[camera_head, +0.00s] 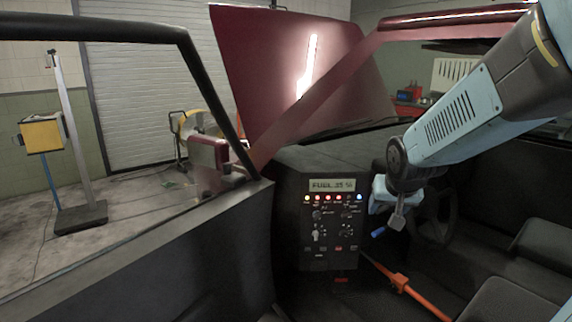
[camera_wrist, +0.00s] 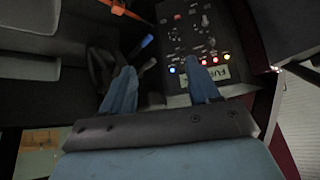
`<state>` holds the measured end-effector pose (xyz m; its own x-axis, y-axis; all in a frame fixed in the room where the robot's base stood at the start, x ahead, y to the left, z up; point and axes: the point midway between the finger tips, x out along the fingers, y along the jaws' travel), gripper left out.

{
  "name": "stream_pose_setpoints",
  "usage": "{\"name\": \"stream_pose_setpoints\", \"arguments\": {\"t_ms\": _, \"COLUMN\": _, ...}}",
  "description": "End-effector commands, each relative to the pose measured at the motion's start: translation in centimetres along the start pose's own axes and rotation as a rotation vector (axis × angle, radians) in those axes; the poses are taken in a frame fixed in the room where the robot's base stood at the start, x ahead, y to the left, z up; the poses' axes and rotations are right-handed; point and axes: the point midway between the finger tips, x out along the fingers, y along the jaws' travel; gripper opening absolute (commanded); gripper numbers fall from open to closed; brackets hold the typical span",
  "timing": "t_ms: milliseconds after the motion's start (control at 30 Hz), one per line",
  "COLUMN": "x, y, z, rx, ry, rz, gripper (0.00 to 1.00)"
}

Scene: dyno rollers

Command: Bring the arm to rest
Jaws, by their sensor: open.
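My arm (camera_head: 465,110) reaches in from the upper right in the head view, over the seats of a vehicle cabin. My gripper (camera_head: 396,214) hangs just right of a black control panel (camera_head: 331,268). In the wrist view my gripper (camera_wrist: 162,84) shows two blue fingers spread apart with nothing between them. The panel (camera_wrist: 188,48) lies beyond the right finger, with lit coloured lamps and a display. In the head view the display (camera_head: 332,185) appears to read "FUEL 35 %". Contact between gripper and panel cannot be told.
A blue-tipped stalk (camera_head: 377,232) and a steering wheel (camera_head: 436,217) are close to my gripper. Seats (camera_head: 545,242) are at right.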

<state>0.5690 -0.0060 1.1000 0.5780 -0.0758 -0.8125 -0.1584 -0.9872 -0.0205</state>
Motion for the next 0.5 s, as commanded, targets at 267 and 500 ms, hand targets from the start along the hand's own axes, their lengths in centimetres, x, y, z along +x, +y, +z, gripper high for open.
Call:
{"name": "stream_pose_setpoints", "arguments": {"t_ms": 267, "x": -7.5, "y": 0.8, "z": 3.1, "rx": -0.058, "ry": -0.044, "rz": 0.006, "gripper": 0.61}}
{"name": "stream_pose_setpoints", "arguments": {"t_ms": 500, "x": -13.0, "y": 1.6, "z": 6.9, "rx": -0.107, "ry": -0.092, "rz": -0.026, "gripper": 0.61}}
